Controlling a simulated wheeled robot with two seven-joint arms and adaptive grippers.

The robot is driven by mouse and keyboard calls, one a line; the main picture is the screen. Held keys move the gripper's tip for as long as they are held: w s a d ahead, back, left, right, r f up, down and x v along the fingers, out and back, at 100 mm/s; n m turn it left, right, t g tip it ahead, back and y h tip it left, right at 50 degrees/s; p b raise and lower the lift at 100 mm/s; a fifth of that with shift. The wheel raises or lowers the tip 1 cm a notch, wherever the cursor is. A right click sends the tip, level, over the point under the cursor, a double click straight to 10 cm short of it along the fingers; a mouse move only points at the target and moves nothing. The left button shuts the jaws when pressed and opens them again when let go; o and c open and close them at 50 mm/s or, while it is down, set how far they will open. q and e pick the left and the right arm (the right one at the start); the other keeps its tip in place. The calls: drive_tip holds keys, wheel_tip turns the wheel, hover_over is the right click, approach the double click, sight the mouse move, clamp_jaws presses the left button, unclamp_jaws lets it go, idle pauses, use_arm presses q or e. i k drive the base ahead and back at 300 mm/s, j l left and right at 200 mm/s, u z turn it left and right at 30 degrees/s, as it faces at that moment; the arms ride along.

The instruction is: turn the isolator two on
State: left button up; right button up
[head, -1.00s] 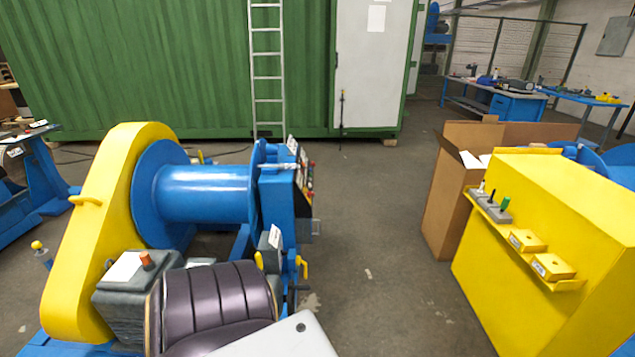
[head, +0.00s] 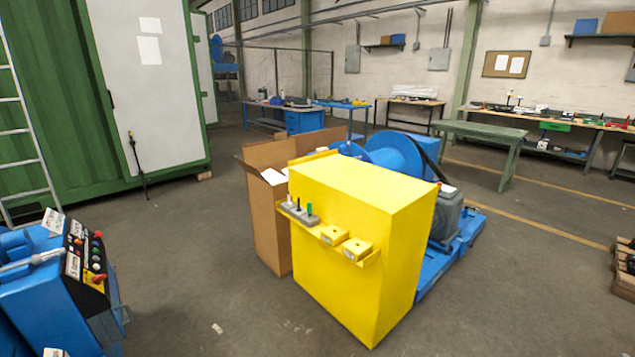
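A yellow cabinet (head: 350,240) stands right of centre. A narrow ledge on its near-left side carries a grey block (head: 299,212) with several small upright pieces, white, black and green, and two yellow boxes, one nearer the block (head: 334,234) and one farther right (head: 357,248). Their labels are too small to read, so I cannot tell which thing is isolator two. A black control panel (head: 90,262) with red, green and yellow buttons and white labels sits on a blue machine at the lower left. Neither of my grippers shows.
An open cardboard box (head: 268,215) stands against the cabinet's left side. A blue drum machine (head: 400,155) is behind it. Grey floor (head: 190,260) is clear between the control panel and the cabinet. A green bench (head: 482,130) stands at the back right.

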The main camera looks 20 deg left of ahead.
sight(97, 280)
drive_tip(key=i+u, duration=0.35)
drive_tip(key=i, duration=0.15)
drive_tip(key=i+u, duration=0.8)
drive_tip(key=i+l+u, duration=0.1)
drive_tip(key=i+u, duration=0.25)
drive_tip(key=i, duration=0.15)
drive_tip(key=i+u, duration=0.35)
drive_tip(key=i, duration=2)
drive_tip(key=i+z, duration=0.1)
drive_tip(key=i, duration=0.65)
drive_tip(key=i+z, duration=0.2)
drive_tip(key=i, duration=0.55)
drive_tip(key=i+j+z, duration=0.2)
drive_tip(key=i, duration=0.5)
drive_tip(key=l, duration=0.1)
